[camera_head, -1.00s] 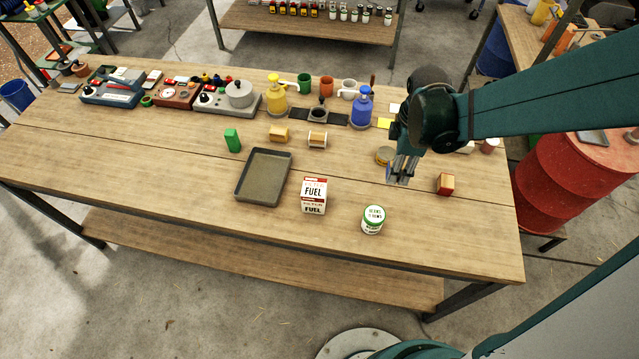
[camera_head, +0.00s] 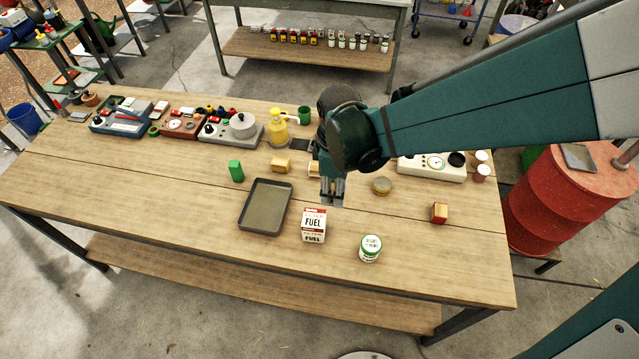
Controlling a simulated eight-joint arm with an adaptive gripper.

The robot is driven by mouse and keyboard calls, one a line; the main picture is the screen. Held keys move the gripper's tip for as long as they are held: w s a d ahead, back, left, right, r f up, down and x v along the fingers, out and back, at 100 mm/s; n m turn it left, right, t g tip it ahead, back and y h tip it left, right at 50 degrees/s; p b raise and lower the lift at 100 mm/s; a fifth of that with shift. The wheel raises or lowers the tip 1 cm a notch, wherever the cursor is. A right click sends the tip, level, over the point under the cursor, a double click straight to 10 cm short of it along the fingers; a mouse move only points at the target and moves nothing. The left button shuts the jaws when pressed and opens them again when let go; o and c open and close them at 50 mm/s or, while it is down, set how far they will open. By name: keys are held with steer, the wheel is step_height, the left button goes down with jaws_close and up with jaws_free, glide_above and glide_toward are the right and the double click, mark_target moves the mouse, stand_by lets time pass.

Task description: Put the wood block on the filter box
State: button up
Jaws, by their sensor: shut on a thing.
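The filter box (camera_head: 314,226) is a white and red carton marked FUEL. It stands upright on the workbench, between the dark tray and a white jar with a green lid. My gripper (camera_head: 332,203) points down above the bench, just behind and to the right of the box in the picture. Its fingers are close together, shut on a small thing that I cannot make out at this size. I cannot tell for sure which thing is the wood block; it may be what the fingers hold. The top of the filter box is clear.
The dark tray (camera_head: 265,206) lies left of the box and the jar (camera_head: 370,248) stands to its right. The bench front is free.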

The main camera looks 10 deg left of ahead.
step_height(320, 180, up, 2)
steer(key=p, duration=0.2)
glide_above(314, 218)
steer(key=shift+r, duration=0.15)
steer(key=shift+b, duration=0.3)
steer(key=shift+f, duration=2.95)
steer(key=shift+f, duration=2.05)
steer(key=shift+f, duration=0.2)
steer(key=o, duration=0.9)
